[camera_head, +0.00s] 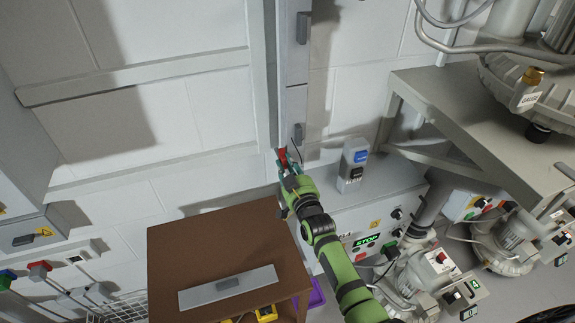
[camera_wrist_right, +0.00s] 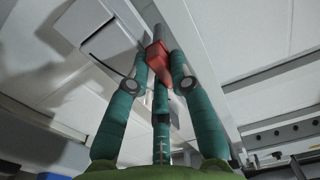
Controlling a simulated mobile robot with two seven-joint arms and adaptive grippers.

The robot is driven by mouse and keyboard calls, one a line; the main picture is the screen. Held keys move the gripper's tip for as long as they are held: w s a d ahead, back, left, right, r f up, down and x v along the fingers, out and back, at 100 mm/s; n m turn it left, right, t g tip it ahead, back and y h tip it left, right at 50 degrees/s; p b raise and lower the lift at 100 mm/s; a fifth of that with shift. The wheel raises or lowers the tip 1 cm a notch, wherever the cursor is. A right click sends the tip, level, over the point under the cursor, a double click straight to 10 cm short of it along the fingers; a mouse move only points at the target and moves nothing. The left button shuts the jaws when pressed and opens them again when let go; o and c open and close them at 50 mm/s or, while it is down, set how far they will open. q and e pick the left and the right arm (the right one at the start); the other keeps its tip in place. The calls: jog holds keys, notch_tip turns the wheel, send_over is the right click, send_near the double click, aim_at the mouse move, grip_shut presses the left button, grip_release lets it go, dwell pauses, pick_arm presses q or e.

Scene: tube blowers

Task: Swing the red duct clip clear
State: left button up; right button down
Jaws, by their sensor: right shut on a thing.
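The red duct clip (camera_head: 283,155) is a small red piece at the lower part of the grey vertical duct (camera_head: 291,110) on the wall. In the right wrist view the clip (camera_wrist_right: 158,62) sits between the tips of the teal fingers, against the grey duct surface. My right gripper (camera_head: 286,165), on a green arm, is shut on the clip. Its fingers cover part of the clip in the head view. I cannot tell how far the clip is turned. My left gripper is not in view.
A brown table (camera_head: 215,243) with a grey panel (camera_head: 228,287) on it stands left of my right arm. A grey control box (camera_head: 372,205) with a STOP display is just right of the arm. A metal bench (camera_head: 470,110) with machinery is further right.

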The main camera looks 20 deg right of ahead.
jog(key=shift+w+r, duration=0.1)
jog(key=shift+r, duration=0.2)
jog(key=c, duration=1.1)
grip_release()
jog(key=shift+f, duration=0.15)
jog(key=shift+f, duration=0.1)
jog(key=shift+s, duration=0.3)
jog(key=s, duration=1.1)
jog(key=shift+s+d, duration=0.2)
